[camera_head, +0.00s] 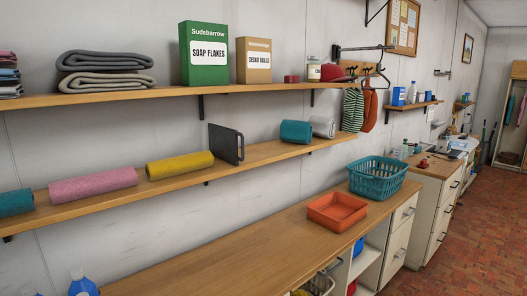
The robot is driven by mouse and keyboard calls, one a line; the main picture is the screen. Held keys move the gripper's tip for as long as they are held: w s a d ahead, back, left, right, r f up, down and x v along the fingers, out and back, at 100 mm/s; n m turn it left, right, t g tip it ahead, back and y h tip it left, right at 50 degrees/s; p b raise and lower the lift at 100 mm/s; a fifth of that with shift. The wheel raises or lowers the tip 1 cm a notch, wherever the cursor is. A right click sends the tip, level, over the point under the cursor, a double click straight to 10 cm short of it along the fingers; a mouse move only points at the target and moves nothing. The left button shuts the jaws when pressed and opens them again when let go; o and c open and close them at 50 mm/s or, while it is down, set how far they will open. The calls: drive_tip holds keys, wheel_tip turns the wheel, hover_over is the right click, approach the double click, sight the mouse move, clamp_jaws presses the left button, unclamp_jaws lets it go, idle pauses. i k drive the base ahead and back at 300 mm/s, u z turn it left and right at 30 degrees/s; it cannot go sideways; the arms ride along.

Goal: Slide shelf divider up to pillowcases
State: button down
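A dark grey shelf divider (226,144) stands upright on the lower wall shelf (255,155). To its left lie a yellow roll (180,165), a pink roll (93,187) and a teal roll (15,202). The yellow roll's end is close to the divider; I cannot tell whether they touch. To the divider's right, past a bare stretch of shelf, are another teal roll (296,132) and a grey roll (323,128). The rolls look like cloth; I cannot tell which are the pillowcases. My gripper is not in view.
An upper shelf (180,94) above holds folded grey cloths (105,73), a green soap flakes box (204,54) and a brown box (254,60). The counter (225,258) below holds an orange tray (336,210) and a teal basket (377,178); its left part is mostly clear.

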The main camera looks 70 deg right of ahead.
sight(223, 141)
drive_tip(key=z, duration=1.55)
drive_tip(key=k, duration=1.05)
drive_tip(key=z, duration=0.35)
drive_tip(key=i, duration=0.95)
drive_tip(key=u, duration=0.05)
